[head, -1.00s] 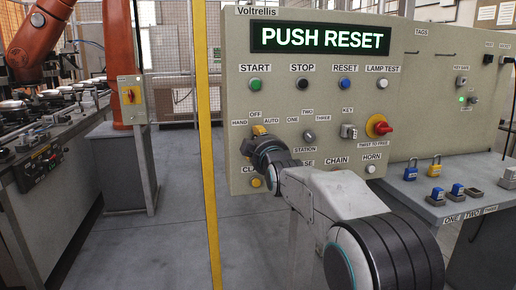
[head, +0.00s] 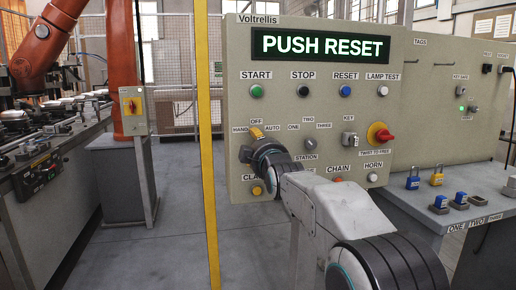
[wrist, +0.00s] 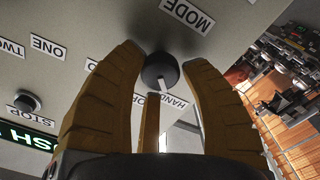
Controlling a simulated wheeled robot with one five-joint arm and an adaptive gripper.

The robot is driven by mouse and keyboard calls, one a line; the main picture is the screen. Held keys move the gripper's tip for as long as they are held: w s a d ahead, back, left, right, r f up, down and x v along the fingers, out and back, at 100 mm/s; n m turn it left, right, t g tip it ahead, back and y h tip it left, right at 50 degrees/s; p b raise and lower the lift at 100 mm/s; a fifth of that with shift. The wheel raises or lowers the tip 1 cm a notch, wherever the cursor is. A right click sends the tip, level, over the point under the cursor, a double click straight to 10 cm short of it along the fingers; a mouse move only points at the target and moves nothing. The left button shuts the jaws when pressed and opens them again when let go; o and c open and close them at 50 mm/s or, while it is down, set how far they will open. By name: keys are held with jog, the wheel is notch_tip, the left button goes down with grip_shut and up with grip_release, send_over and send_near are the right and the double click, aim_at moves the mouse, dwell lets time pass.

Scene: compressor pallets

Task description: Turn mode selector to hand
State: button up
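The mode selector (wrist: 160,72) is a dark round knob with a white pointer line. In the wrist view it sits between my gripper's yellow-brown fingers (wrist: 160,62). The fingertips lie close against both sides and appear shut on it. The pointer line points toward the HAND label (wrist: 174,100). The MODE label (wrist: 187,15) is on the other side of the knob. In the head view my gripper (head: 257,133) is at the panel (head: 310,105), under the OFF label (head: 256,121) and between HAND and AUTO; it hides the knob there.
The display (head: 320,46) reads PUSH RESET. Push buttons sit above the selector row, including the blue reset button (head: 345,91). A red emergency stop (head: 382,136) is at the right. A yellow post (head: 208,150) stands left of the panel. Padlocks (head: 412,181) stand on the right bench.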

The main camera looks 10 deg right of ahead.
jog(key=shift+o, duration=1.4)
jog(key=shift+d+f, duration=0.1)
jog(key=shift+f, duration=0.15)
jog(key=shift+s, duration=0.1)
jog(key=s, duration=1.1)
jog(key=shift+s, duration=0.35)
jog(key=s+f+m+g+p, duration=0.2)
jog(key=s+m+g+p, duration=0.7)
jog(key=s+p, duration=1.7)
jog(key=s+g, duration=0.5)
jog(key=s, duration=0.1)
jog(key=shift+s+d+g+p, duration=0.15)
jog(key=shift+s+g+p, duration=0.2)
jog(key=shift+s+g, duration=0.05)
